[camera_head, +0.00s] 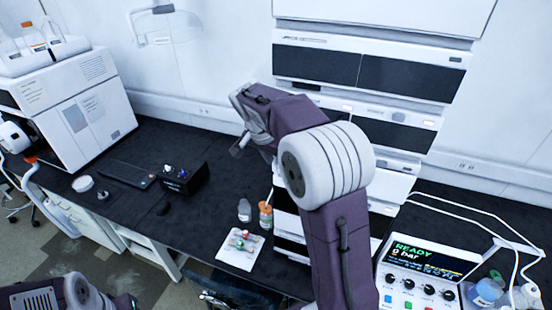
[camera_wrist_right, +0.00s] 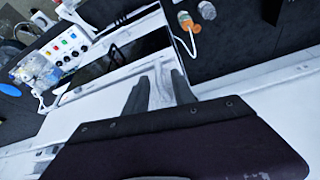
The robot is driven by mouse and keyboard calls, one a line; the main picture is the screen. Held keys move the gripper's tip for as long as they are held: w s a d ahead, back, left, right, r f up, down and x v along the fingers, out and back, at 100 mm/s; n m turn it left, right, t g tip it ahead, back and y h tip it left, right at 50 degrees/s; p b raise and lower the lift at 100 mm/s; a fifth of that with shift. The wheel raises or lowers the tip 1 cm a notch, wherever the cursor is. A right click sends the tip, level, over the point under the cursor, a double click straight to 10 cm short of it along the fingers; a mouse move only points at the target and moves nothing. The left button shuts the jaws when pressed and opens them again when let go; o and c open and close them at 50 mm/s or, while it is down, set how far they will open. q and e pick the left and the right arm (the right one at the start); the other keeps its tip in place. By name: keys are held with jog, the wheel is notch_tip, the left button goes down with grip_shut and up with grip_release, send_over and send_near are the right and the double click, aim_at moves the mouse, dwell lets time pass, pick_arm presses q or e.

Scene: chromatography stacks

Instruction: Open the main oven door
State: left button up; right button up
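The tall white instrument stack (camera_head: 400,156) with dark panels stands in the middle of the bench in the head view. A white cabinet instrument (camera_head: 85,115) with a front door panel stands at the left. I cannot tell which of them carries the main oven door; no door looks swung open. My right arm reaches up in front of the stack and hides part of it. My right gripper (camera_head: 240,148) is at the stack's left side. In the right wrist view its fingers (camera_wrist_right: 158,88) are apart, with a white surface behind the gap; contact cannot be told. Only my left arm shows, at lower left.
A control box reading READY (camera_head: 425,275) and bottles (camera_head: 487,292) stand at lower right, with white tubing nearby. A white tray (camera_head: 240,248), small bottles (camera_head: 245,210) and a black box (camera_head: 183,178) are on the dark bench.

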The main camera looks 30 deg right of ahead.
jog(key=shift+d+f, duration=0.15)
jog(key=shift+f, duration=0.3)
jog(key=shift+w, duration=0.1)
grip_shut()
dwell(1.1)
